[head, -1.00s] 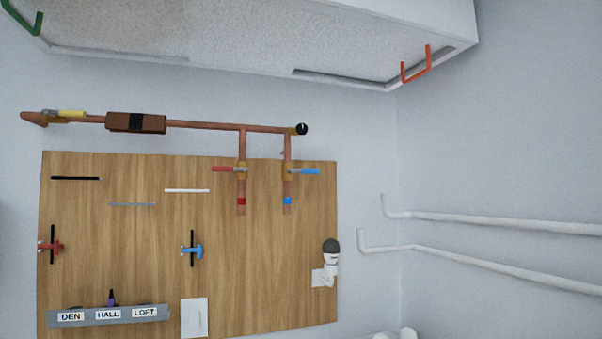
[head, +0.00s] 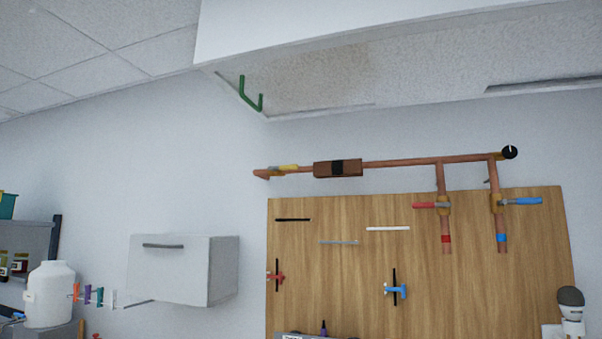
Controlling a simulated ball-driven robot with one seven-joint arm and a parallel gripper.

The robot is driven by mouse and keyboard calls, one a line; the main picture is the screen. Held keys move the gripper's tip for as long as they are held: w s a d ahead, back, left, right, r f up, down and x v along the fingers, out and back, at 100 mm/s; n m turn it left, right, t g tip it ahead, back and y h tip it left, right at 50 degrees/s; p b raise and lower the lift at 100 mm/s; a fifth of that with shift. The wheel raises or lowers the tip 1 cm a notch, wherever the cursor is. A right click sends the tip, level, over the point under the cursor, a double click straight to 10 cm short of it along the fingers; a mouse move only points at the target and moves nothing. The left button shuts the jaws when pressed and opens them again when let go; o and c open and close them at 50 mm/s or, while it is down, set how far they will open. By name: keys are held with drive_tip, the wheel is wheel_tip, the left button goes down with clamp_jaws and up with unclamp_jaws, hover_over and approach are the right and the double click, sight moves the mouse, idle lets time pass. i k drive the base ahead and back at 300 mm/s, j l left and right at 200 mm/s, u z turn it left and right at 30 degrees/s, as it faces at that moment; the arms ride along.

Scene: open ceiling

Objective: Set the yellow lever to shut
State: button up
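The yellow lever (head: 289,167) is a small handle near the left end of the copper pipe (head: 400,162), high on the wall above the wooden board. It lies nearly along the pipe, close to the brass fitting at that end. A red lever (head: 426,205) and a blue lever (head: 525,201) sit crosswise on the two downward branches to the right. My gripper is not in view.
A wooden board (head: 350,285) with several small tools hangs below the pipe. A ceiling panel with a green handle (head: 248,96) hangs overhead. A white cabinet (head: 182,268) juts from the wall at lower left, near a white jug (head: 50,295).

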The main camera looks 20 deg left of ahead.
sight(287, 167)
drive_tip(key=i, duration=0.55)
drive_tip(key=i+l+u, duration=0.15)
drive_tip(key=i+u, duration=0.3)
drive_tip(key=i+l+u, duration=0.25)
drive_tip(key=u, duration=0.2)
drive_tip(key=i, duration=0.15)
